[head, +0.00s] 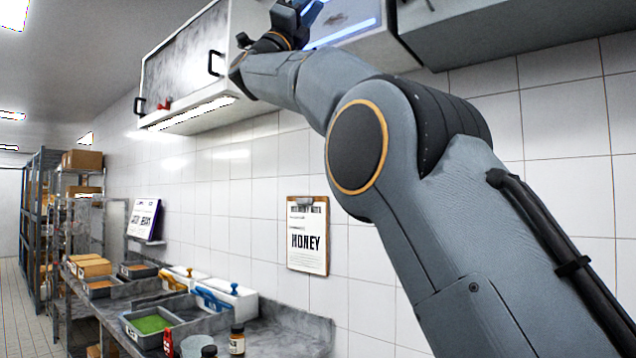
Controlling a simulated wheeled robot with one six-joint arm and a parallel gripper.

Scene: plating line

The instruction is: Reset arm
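My arm rises from the lower right and reaches up to the wall cabinets at the top of the head view. Its wrist part is near the top edge, in front of the cabinets. The fingertips cannot be made out there, so I cannot tell whether my gripper is open or shut, or whether it holds anything.
A white wall cabinet (185,68) with black handles hangs close to my arm's wrist. A clipboard reading "HONEY" (307,236) is on the tiled wall. Below, a counter (290,340) holds bins, including one with green contents (150,324). Shelving (40,220) stands far left.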

